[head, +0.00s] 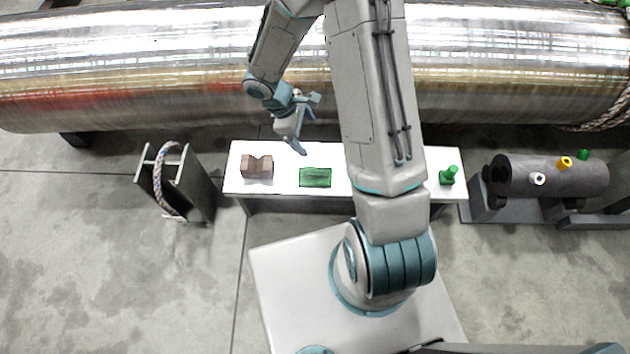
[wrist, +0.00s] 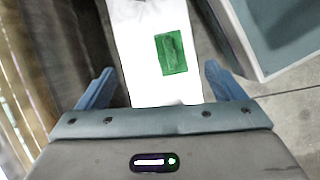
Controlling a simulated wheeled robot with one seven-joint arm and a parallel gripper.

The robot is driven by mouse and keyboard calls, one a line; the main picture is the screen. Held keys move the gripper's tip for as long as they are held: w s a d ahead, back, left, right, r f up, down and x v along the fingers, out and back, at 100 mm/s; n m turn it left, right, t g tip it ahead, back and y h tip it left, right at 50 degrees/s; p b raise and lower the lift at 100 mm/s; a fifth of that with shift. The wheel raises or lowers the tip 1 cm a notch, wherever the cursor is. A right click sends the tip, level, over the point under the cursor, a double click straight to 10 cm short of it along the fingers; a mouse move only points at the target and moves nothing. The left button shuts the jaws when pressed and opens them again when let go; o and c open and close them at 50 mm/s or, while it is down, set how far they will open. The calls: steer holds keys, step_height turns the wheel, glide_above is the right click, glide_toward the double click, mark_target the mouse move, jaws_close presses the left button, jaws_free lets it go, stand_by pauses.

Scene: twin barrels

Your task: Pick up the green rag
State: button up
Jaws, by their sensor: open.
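The green rag (head: 315,177) lies flat on the white top of a low bench (head: 280,189), left of my arm in the head view. It is a dark green rectangle with a darker mark along its middle. It also shows in the wrist view (wrist: 171,52), beyond my fingers and a little right of centre. My gripper (head: 301,133) is above the back of the bench, up and left of the rag in the head view. In the wrist view my gripper (wrist: 152,88) has its two blue fingers wide apart with nothing between them.
A brown notched block (head: 257,168) sits left of the rag. A green peg (head: 448,176) stands at the bench's right end. A large metal cylinder (head: 180,65) runs behind. A dark barrel (head: 550,176) with coloured plugs is at right. A grey stand with a rope loop (head: 172,182) is at left.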

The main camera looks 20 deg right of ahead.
steer(key=n+b, duration=0.2)
glide_toward(314, 171)
steer(key=b+x, duration=0.2)
steer(key=x, duration=0.3)
steer(key=shift+w+d+f, duration=0.1)
steer(key=shift+d, duration=0.15)
steer(key=shift+b+x, duration=1.5)
steer(key=shift+x, duration=1.5)
steer(key=shift+a, duration=0.2)
steer(key=c, duration=1.2)
steer(key=shift+o, duration=0.2)
